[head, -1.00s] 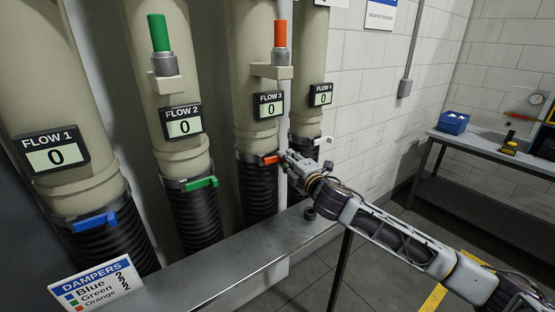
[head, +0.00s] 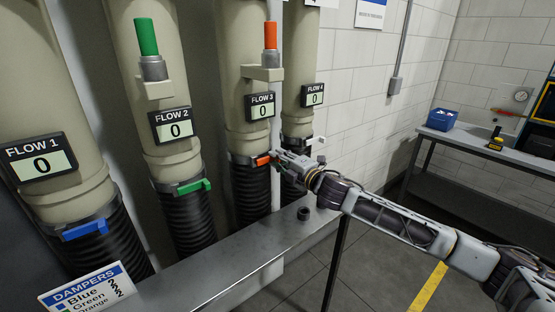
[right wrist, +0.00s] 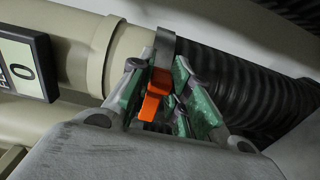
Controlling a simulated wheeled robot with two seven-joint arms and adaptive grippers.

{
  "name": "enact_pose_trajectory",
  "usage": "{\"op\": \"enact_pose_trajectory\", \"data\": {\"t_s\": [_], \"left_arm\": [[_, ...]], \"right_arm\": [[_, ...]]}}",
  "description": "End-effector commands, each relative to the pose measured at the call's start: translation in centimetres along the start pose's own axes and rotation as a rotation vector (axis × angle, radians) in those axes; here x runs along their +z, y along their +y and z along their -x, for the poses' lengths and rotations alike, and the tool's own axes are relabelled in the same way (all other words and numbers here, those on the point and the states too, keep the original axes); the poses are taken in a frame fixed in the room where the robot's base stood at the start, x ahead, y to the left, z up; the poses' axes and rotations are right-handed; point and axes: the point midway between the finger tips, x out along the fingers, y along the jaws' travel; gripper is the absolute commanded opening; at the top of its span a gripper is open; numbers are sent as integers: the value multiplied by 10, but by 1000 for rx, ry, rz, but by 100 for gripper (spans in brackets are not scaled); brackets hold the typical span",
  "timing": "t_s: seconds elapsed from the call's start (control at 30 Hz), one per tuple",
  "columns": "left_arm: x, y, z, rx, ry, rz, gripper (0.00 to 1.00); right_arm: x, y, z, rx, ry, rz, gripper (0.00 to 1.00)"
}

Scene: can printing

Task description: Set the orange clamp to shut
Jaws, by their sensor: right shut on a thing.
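The orange clamp (head: 263,160) is a small lever on the metal band around the third pipe, just below the FLOW 3 display (head: 262,106), which reads 0. My right gripper (head: 277,160) reaches it from the right and is shut on it. In the right wrist view the orange lever (right wrist: 153,97) stands between the green-padded fingers of my right gripper (right wrist: 160,95), beside the grey band (right wrist: 165,46) and the black ribbed hose (right wrist: 235,85). The lever's far end is partly hidden by the fingers. My left gripper is not in view.
A blue clamp (head: 85,230), a green clamp (head: 195,186) and a white clamp (head: 316,141) sit on the neighbouring pipes. A grey ledge (head: 225,265) runs below the hoses. A DAMPERS sign (head: 88,285) stands at the lower left. A bench with a blue bin (head: 442,119) is at the right.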

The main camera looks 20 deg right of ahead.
Motion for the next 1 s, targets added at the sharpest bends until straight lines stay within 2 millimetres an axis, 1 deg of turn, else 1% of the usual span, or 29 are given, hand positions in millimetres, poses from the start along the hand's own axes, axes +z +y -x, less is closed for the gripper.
{"op": "enact_pose_trajectory", "data": {"t_s": [0.03, 0.17, 0.2, 0.33, 0.37, 0.77, 1.0], "left_arm": [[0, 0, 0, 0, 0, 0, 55], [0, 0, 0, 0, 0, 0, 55], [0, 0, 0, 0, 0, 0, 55], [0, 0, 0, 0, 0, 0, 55], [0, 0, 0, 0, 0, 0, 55], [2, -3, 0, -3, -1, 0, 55], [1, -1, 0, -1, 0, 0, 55]], "right_arm": [[-1, -3, 0, -4, 2, -1, 0], [-1, -3, 0, -4, 2, -1, 0], [-1, -3, 0, -4, 2, -1, 23], [-1, -2, 0, -3, 2, -1, 40], [-1, -2, 0, -3, 2, -1, 41], [0, -1, 1, -1, 0, 0, 41], [0, -1, 9, -1, 0, -1, 41]]}}
